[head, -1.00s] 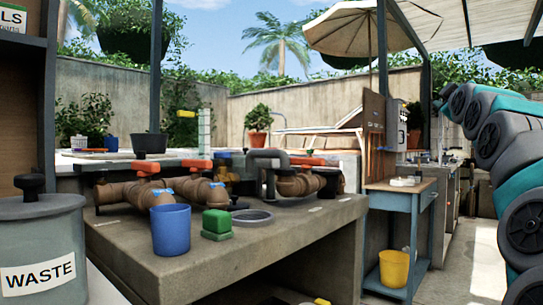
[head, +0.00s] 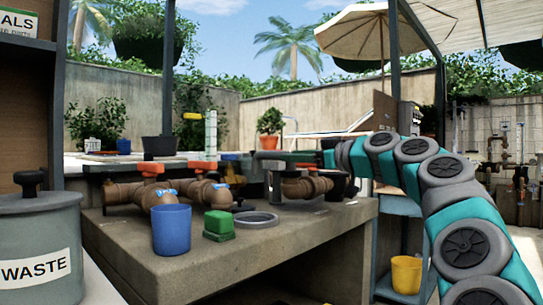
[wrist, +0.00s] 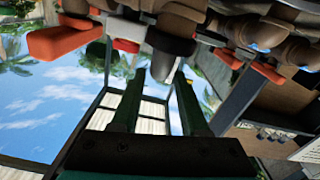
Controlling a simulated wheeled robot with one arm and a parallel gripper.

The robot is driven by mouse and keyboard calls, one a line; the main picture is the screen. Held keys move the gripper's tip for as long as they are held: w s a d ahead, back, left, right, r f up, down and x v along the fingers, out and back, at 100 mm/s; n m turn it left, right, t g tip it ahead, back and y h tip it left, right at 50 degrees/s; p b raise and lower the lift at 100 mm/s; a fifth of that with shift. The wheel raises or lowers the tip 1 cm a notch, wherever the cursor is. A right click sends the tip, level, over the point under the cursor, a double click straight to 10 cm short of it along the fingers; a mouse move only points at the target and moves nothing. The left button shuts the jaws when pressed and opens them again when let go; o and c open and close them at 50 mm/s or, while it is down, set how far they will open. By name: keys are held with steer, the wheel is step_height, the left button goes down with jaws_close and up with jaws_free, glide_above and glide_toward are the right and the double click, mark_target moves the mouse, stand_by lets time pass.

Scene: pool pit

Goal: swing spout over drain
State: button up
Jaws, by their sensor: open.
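The grey bent spout pipe (head: 268,155) stands at the back of the concrete bench in the head view, among brown pipes with red handles. A grey ring (head: 256,219) that looks like the drain lies flat on the bench in front of it. My gripper (head: 298,157) reaches in from the right at the height of the spout's top. In the wrist view my gripper (wrist: 160,75) is open, with a grey pipe end (wrist: 164,62) just beyond and between its fingertips. I cannot tell whether they touch. The spout's top is partly hidden.
A blue cup (head: 171,229) and a green block (head: 218,225) stand near the ring. A grey waste bin (head: 38,240) is at the left. A red handle (wrist: 65,40) sits close to my fingers in the wrist view.

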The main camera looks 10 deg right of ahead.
mark_target(272, 155)
steer(key=shift+p+x, duration=0.65)
steer(key=shift+x, duration=3.7)
jaws_close()
steer(key=shift+d, duration=0.15)
